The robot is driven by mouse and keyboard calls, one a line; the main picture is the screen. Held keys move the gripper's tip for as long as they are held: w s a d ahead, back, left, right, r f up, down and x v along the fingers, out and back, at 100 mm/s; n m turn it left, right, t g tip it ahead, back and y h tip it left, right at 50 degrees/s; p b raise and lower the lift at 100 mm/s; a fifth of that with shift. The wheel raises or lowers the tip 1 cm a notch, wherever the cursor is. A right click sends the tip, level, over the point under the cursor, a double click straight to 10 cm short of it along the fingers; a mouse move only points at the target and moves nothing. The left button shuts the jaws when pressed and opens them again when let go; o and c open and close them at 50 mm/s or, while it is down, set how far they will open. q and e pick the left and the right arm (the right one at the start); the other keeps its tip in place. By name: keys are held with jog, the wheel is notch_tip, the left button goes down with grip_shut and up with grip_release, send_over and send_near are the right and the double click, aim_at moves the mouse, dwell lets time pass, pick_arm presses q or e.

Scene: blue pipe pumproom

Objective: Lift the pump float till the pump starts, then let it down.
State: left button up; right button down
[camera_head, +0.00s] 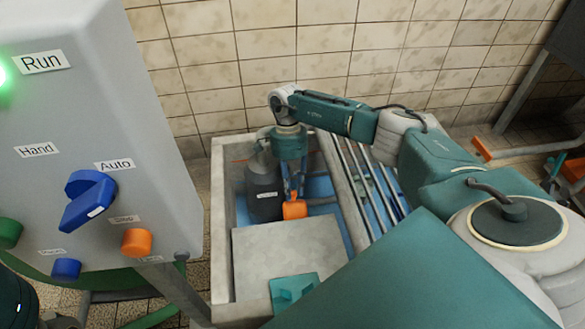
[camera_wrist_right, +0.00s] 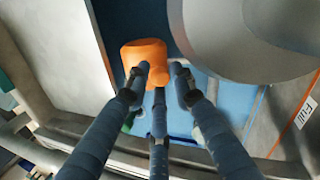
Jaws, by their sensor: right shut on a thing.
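The orange pump float (camera_head: 295,209) is in the open sump (camera_head: 222,240), beside the dark pump (camera_head: 264,195). My right gripper (camera_head: 293,190) reaches down into the sump and is shut on the float. In the right wrist view, the fingers of the gripper (camera_wrist_right: 160,80) press against the near side of the float (camera_wrist_right: 143,58). The round grey body of the pump (camera_wrist_right: 245,40) is just to its right. Blue water (camera_head: 320,188) shows around them. The Run lamp (camera_head: 2,76) on the control box glows green. My left gripper is not in view.
The grey control box (camera_head: 115,120) stands at left, with its blue selector (camera_head: 88,200) and an orange Stop button (camera_head: 137,242). A concrete slab (camera_head: 290,248) covers the near part of the sump. A grating (camera_head: 370,185) lies to the right. A "Full" mark (camera_wrist_right: 305,112) is on the sump wall.

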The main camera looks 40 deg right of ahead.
jog(key=shift+w+d+r, duration=0.25)
jog(key=shift+w+d, duration=0.1)
jog(key=shift+w, duration=0.1)
jog(key=shift+w+d+r, duration=0.25)
jog(key=shift+w+d, duration=0.05)
jog(key=shift+w, duration=0.15)
jog(key=c, duration=1.6)
grip_release()
jog(key=shift+o, duration=0.2)
jog(key=shift+f, duration=0.25)
jog(key=shift+r, duration=0.1)
jog(key=a+v, duration=0.1)
jog(key=v, duration=0.6)
jog(key=shift+d+r, duration=0.45)
jog(key=shift+d, duration=0.05)
